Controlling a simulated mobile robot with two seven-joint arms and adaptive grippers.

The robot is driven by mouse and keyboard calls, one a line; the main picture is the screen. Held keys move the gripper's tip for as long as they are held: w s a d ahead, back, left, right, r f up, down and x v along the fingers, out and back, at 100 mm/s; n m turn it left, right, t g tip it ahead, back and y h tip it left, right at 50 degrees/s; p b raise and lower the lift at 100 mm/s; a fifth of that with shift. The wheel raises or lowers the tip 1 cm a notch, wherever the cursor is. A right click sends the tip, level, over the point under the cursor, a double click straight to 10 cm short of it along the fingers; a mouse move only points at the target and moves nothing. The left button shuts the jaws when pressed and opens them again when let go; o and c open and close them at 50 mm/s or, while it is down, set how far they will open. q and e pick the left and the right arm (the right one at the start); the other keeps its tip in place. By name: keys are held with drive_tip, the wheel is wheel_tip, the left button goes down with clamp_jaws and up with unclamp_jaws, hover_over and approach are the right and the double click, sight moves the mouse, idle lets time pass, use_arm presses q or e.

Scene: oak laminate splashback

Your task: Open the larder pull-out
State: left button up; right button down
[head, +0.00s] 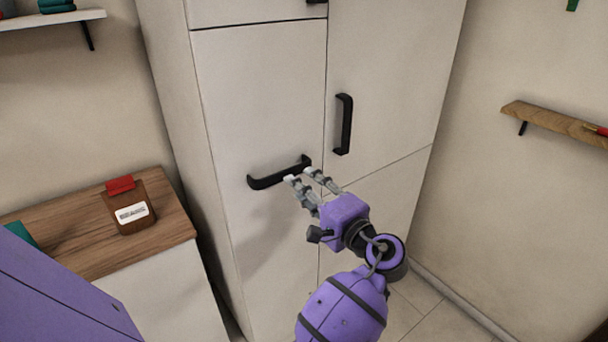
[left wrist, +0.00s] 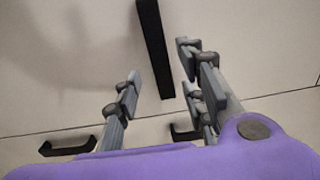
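A tall off-white cabinet stands in the middle of the head view. Its tall left front (head: 265,100), which looks like the larder pull-out, is closed flush and has a black horizontal bar handle (head: 268,180). My left gripper (head: 301,174) is open, with its fingertips at the right end of this handle. In the left wrist view, the black bar (left wrist: 155,45) runs between the two spread fingers (left wrist: 160,83) and beyond them. No finger is seen closed on it; whether one touches it I cannot tell. My right gripper is not in view.
A right-hand door (head: 390,70) has a black vertical handle (head: 343,124) close to my gripper. A wood-topped counter (head: 90,235) with a brown labelled container (head: 130,208) stands at left. A wooden shelf (head: 555,122) is on the right wall. The floor (head: 415,300) at lower right is clear.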

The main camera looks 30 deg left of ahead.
sight(284, 175)
use_arm(q)
drive_tip(key=x, duration=0.4)
drive_tip(key=p+x, duration=0.1)
drive_tip(key=x, duration=0.3)
drive_tip(key=shift+s, duration=0.25)
clamp_jaws()
